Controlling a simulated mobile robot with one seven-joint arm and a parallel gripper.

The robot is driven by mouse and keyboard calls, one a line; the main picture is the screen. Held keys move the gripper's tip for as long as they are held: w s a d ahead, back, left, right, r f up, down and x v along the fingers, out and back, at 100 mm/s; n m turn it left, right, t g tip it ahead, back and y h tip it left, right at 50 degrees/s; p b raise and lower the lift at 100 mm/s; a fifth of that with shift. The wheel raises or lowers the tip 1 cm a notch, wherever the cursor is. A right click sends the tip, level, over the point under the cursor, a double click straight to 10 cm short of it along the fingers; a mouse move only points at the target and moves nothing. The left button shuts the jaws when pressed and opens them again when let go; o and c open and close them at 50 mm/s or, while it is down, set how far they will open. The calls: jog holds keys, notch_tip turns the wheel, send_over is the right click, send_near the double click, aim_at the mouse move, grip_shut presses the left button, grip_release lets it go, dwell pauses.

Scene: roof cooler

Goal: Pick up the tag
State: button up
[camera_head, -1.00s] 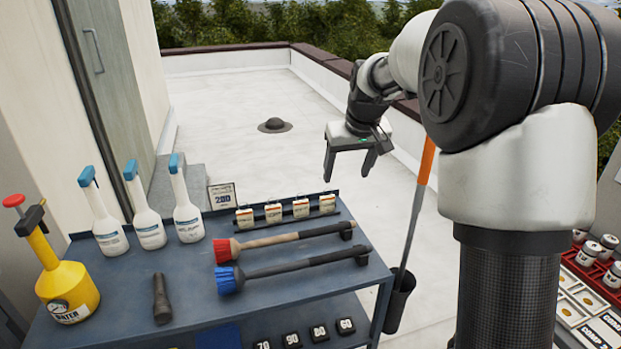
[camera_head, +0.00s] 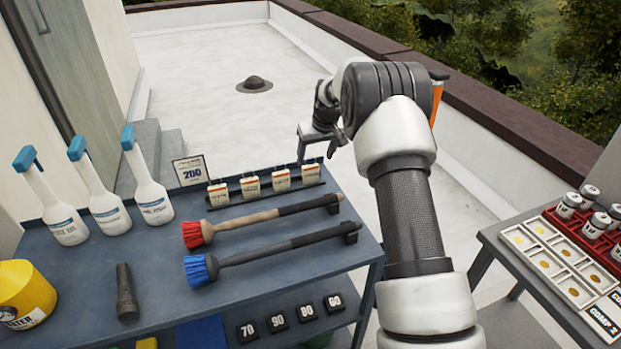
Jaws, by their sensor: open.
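Several small white-and-orange tags (camera_head: 250,187) stand in a row on a dark rail at the back of the blue-grey table (camera_head: 290,254). Their print is too small to read. My gripper (camera_head: 318,146) is just beyond the table's back right corner, to the right of the tags and apart from them. It is open and empty, and my arm hides part of it.
A card reading 200 (camera_head: 190,171) stands left of the tags. In front lie a red brush (camera_head: 193,235) and a blue brush (camera_head: 200,270). White spray bottles (camera_head: 104,212) stand at left. A second table (camera_head: 490,240) with a red rack (camera_head: 585,236) is at right.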

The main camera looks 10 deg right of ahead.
aim_at(311, 166)
jog(key=x, duration=0.8)
jog(key=shift+w+a+r, duration=0.1)
jog(key=shift+w+a, duration=0.15)
jog(key=shift+w, duration=0.05)
jog(key=c, duration=1.1)
